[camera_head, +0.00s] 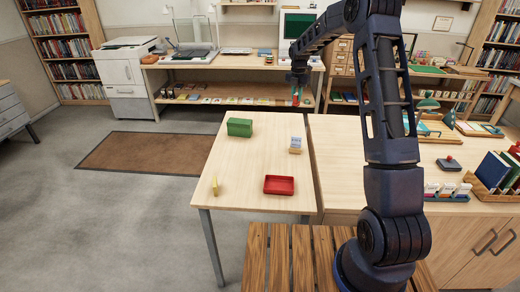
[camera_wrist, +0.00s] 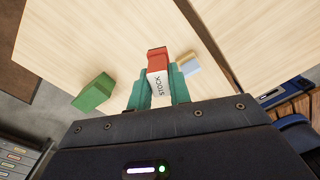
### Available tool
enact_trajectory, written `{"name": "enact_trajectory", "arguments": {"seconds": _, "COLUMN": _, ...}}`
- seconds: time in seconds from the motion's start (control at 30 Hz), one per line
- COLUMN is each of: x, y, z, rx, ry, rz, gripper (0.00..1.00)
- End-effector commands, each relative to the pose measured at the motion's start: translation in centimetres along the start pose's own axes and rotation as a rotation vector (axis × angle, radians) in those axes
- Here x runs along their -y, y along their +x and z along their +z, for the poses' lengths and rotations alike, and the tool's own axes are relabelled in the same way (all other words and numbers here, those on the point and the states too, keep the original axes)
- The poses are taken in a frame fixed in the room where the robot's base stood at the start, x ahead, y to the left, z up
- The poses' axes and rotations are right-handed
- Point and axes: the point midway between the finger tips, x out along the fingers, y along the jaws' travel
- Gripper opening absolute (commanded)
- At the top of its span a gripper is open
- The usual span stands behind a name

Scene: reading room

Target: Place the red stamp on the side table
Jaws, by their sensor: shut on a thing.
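The red stamp (camera_wrist: 157,58) has a white side marked "STOCK". It sits between the teal fingers of my gripper (camera_wrist: 158,80), which is shut on it. In the head view my gripper (camera_head: 296,95) hangs in the air near the far right corner of a light wood table (camera_head: 240,174), apparently the side table. The stamp is only a small red patch there. The tabletop also fills much of the wrist view (camera_wrist: 95,35). The stamp's lower end is partly hidden by the fingers.
On the table are a green box (camera_head: 239,127), a small blue-and-tan block (camera_head: 295,145), a red tray (camera_head: 279,185) and a yellow item (camera_head: 215,186). The middle is clear. A long counter (camera_head: 345,165) adjoins on the right. A wooden slatted bench (camera_head: 279,260) stands in front.

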Motion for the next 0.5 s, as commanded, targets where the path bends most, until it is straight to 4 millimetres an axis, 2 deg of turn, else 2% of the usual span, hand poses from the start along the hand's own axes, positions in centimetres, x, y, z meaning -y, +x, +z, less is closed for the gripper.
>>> {"name": "enact_trajectory", "arguments": {"seconds": 0.03, "x": -2.0, "y": 0.0, "z": -1.6, "rx": 0.001, "ry": -0.035, "rz": 0.001, "gripper": 0.0}}
{"name": "enact_trajectory", "arguments": {"seconds": 0.1, "x": -4.3, "y": -0.1, "z": -3.6, "rx": 0.001, "ry": -0.078, "rz": 0.002, "gripper": 0.0}}
{"name": "enact_trajectory", "arguments": {"seconds": 0.27, "x": -9.3, "y": -0.3, "z": -8.6, "rx": 0.003, "ry": -0.175, "rz": 0.004, "gripper": 0.0}}
{"name": "enact_trajectory", "arguments": {"seconds": 0.5, "x": -16.0, "y": -0.6, "z": -16.8, "rx": 0.005, "ry": -0.317, "rz": 0.009, "gripper": 0.0}}
